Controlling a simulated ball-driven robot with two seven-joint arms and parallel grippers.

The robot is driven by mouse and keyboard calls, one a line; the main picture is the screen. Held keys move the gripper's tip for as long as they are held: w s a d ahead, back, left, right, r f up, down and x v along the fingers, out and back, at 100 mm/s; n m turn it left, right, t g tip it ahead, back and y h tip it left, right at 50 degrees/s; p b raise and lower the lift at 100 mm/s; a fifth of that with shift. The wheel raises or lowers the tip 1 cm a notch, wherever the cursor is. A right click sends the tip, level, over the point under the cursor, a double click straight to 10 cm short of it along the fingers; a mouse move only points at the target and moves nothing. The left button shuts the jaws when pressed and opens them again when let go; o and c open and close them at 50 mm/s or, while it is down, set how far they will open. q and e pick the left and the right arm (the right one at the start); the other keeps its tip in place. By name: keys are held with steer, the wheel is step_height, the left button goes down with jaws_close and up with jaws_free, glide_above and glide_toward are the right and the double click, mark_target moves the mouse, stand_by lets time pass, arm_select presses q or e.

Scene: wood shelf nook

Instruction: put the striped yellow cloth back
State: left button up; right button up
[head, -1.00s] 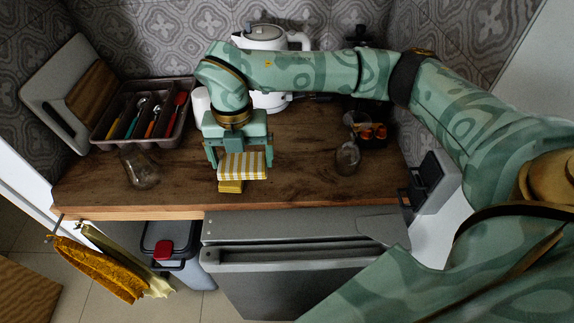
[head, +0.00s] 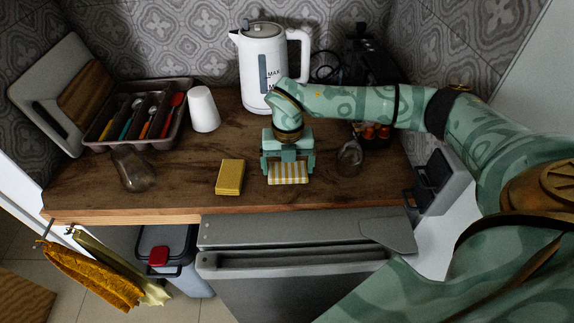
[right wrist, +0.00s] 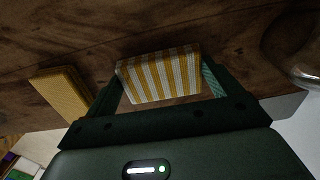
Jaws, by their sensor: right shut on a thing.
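The striped yellow cloth (head: 288,173) is a folded white-and-yellow block. My right gripper (head: 287,168) is shut on it, low over the wooden counter near its front edge. In the right wrist view the cloth (right wrist: 160,78) sits between the two fingers (right wrist: 158,85). I cannot tell whether the cloth touches the counter. A plain yellow block (head: 230,177), perhaps another folded cloth or a sponge, lies on the counter to the left of the gripper, apart from it. My left gripper is not in view.
A glass (head: 350,154) stands close to the right of the gripper, and another glass (head: 132,169) is at the left. A white kettle (head: 262,68), a white cup (head: 203,109) and a cutlery tray (head: 140,113) stand behind. Bare counter (head: 190,178) lies left of the yellow block.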

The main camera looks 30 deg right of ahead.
mark_target(288, 168)
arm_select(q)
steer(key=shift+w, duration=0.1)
arm_select(e)
steer(key=shift+r, duration=0.1)
steer(key=o, duration=0.7)
arm_select(q)
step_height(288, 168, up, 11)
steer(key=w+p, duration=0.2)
steer(key=p, duration=0.9)
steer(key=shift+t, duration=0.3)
arm_select(e)
step_height(288, 168, up, 12)
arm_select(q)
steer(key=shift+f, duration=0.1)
